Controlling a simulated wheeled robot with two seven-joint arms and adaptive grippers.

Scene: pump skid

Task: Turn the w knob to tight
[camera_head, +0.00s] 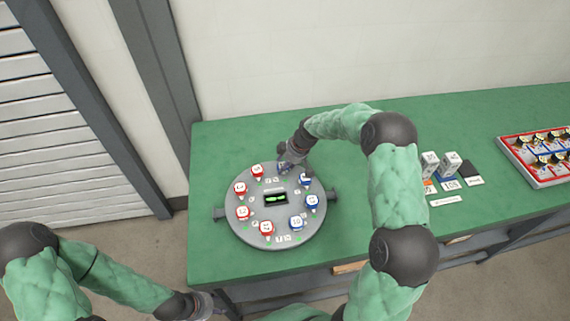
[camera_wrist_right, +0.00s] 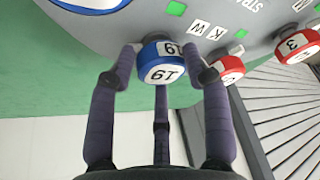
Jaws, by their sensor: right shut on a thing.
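A round grey disc (camera_head: 275,237) on the bench carries a ring of red and blue knobs with white numbered tops. My right gripper (camera_head: 284,167) reaches down to the disc's far edge. In the head view the gripper hides the held knob. My left gripper (camera_head: 205,304) is low at the left, away from the disc; its fingers are unclear.
A small dark display (camera_head: 275,199) with green marks sits mid-disc. Red knobs (camera_head: 240,188) stand along the left side, blue knobs (camera_head: 296,222) along the right. White blocks (camera_head: 451,162) and a red-edged tray (camera_head: 541,155) are farther right on the green bench.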

